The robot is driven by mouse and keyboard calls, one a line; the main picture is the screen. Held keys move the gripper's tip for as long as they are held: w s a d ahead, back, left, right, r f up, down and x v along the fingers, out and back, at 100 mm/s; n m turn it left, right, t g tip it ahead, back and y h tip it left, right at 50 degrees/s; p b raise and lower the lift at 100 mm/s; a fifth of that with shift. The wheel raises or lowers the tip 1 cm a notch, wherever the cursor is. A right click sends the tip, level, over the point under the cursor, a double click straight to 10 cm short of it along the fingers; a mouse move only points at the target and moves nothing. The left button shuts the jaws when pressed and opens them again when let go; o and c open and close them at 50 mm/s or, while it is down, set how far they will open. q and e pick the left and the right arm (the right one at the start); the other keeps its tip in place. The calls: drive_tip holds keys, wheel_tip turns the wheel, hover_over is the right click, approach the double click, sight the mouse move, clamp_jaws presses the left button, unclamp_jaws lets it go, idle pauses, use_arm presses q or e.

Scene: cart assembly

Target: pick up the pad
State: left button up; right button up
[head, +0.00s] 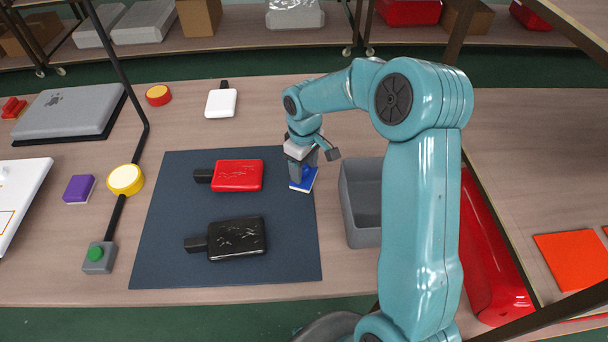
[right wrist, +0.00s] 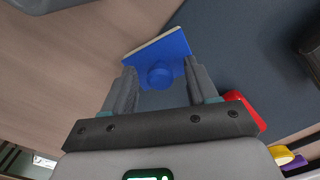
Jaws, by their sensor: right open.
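The pad (head: 308,182) is a small blue block with a pale layer along one edge. It lies at the right edge of the dark mat. My right gripper (head: 302,168) is right above it, pointing down, and hides part of it. In the right wrist view the pad (right wrist: 170,48) has a round blue knob facing the camera. My right gripper (right wrist: 162,82) is open there, with the knob in line with the gap between the fingers. I cannot tell whether the fingers touch it. My left gripper is not in view.
On the dark mat (head: 165,265) lie a red tagged case (head: 238,175) and a black one (head: 237,238). A grey bin (head: 361,215) stands close right of the gripper. A yellow round lamp (head: 126,179) and a purple block (head: 78,189) are at left. Bare table lies behind the mat.

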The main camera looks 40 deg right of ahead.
sight(304, 166)
drive_tip(key=shift+f, duration=0.15)
clamp_jaws()
wheel_tip(304, 166, up, 20)
drive_tip(key=p, duration=0.1)
idle(0.4)
